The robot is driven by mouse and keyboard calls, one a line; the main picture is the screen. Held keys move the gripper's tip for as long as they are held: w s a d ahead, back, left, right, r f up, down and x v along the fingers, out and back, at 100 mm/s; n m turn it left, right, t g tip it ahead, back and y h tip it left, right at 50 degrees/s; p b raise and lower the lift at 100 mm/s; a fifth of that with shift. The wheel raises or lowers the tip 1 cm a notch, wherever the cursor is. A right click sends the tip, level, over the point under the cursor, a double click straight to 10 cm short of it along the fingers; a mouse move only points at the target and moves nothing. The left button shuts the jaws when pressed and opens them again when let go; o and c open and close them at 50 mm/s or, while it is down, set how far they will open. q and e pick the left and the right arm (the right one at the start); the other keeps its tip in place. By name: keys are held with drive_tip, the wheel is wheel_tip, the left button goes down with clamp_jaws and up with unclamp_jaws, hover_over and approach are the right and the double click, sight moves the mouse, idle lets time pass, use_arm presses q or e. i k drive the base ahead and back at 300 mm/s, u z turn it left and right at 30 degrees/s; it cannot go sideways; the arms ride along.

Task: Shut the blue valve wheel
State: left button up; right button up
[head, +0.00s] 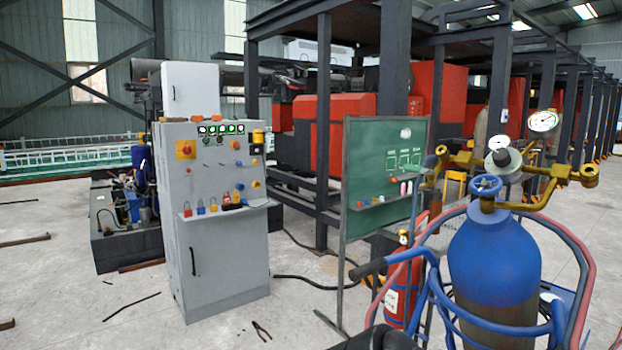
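The blue valve wheel (486,186) sits on top of the blue gas cylinder (494,255) at the right of the head view. It is a small ring with spokes, just below a pale round knob (503,158) and brass regulator fittings. Whether the valve is open or shut cannot be told from its look. Neither of my grippers can be made out in the head view. A dark shape at the bottom edge, left of the cylinder, is cut off and unclear.
The cylinder stands in a blue-framed cart (434,283) with red and blue hoses (588,255) around it. A red extinguisher (403,290) and a green board (385,165) stand to its left. A grey control cabinet (225,260) stands farther left. Pliers (261,331) lie on the floor.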

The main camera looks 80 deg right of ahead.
sight(486, 189)
drive_tip(key=u, duration=0.05)
drive_tip(key=i, duration=0.1)
drive_tip(key=z, duration=1.8)
